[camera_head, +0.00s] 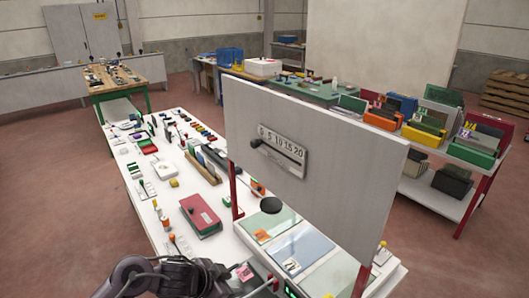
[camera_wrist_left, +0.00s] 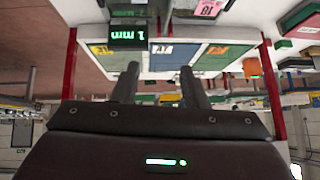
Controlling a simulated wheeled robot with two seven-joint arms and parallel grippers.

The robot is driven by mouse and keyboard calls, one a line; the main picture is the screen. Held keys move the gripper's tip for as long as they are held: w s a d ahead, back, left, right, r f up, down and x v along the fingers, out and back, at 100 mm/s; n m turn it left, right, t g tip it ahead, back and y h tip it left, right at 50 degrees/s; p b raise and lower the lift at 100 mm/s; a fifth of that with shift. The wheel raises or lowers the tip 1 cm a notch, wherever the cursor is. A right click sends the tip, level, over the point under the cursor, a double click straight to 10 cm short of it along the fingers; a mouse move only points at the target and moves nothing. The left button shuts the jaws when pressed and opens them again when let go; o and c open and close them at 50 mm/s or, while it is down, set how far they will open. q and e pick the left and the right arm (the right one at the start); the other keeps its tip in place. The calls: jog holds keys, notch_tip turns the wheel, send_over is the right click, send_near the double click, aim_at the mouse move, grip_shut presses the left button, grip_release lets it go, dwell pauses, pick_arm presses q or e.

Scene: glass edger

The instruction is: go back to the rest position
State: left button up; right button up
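My left gripper (camera_head: 212,280) is at the bottom edge of the head view, in front of the near side of the white table; its fingertips are hard to make out there. In the left wrist view the two dark fingers of my left gripper (camera_wrist_left: 160,78) stand apart with nothing held between them. That view looks upside down. My right gripper is in neither view.
A large grey panel with a 0-to-20 scale (camera_head: 283,150) stands on red posts over the white table (camera_head: 150,235). A red box (camera_head: 201,215) and many small items crowd the table. Open floor (camera_head: 60,200) lies left.

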pick_arm(q)
jog(key=s+a+n+g+y, duration=0.1)
jog(key=s+a+n+y, duration=0.35)
jog(key=s, duration=0.65)
jog(key=s+a+n+g+y, duration=0.1)
jog(key=s+a+n, duration=0.5)
jog(key=s, duration=0.4)
notch_tip(320, 180, down, 39)
jog(key=s+m+g+b, duration=0.2)
jog(key=b, duration=0.6)
jog(key=s+a+f+b, duration=0.2)
jog(key=s+f+b, duration=0.1)
jog(key=s+f, duration=0.6)
jog(key=s+a+f+b, duration=0.2)
jog(key=s+f+b, duration=0.1)
jog(key=s+f, duration=0.7)
notch_tip(320, 180, down, 4)
jog(key=shift+s+f+g, duration=0.1)
jog(key=shift+s+g, duration=0.1)
jog(key=shift+g, duration=0.2)
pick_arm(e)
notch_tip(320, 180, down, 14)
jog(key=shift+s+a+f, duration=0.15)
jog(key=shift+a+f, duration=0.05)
pick_arm(q)
jog(key=shift+a, duration=0.15)
jog(key=shift+c, duration=0.4)
